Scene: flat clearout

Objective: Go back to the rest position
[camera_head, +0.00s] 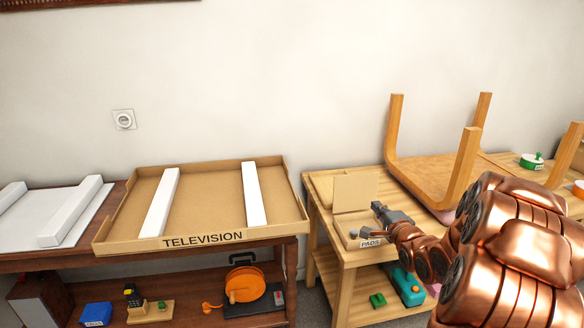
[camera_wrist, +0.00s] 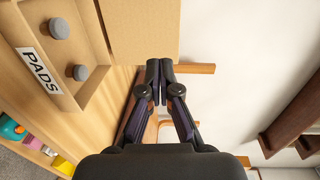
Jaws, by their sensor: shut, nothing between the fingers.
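My gripper (camera_head: 378,208) is at the end of my copper arm, over the right side of the small box labelled PADS (camera_head: 340,228). In the wrist view my gripper (camera_wrist: 159,68) has its fingertips together and empty, in front of the raised cardboard lid (camera_wrist: 140,30). The PADS box is open, and its lid (camera_head: 356,192) stands up at the back. Two grey round pads, one upper (camera_wrist: 58,28) and one lower (camera_wrist: 80,72), show in it in the wrist view.
The box stands on a light wooden table (camera_head: 312,200) with an upturned wooden piece of furniture (camera_head: 430,172) beside it. A TELEVISION carton tray (camera_head: 204,238) with two white strips lies on the dark table at left. A green round item (camera_head: 532,162) sits far right.

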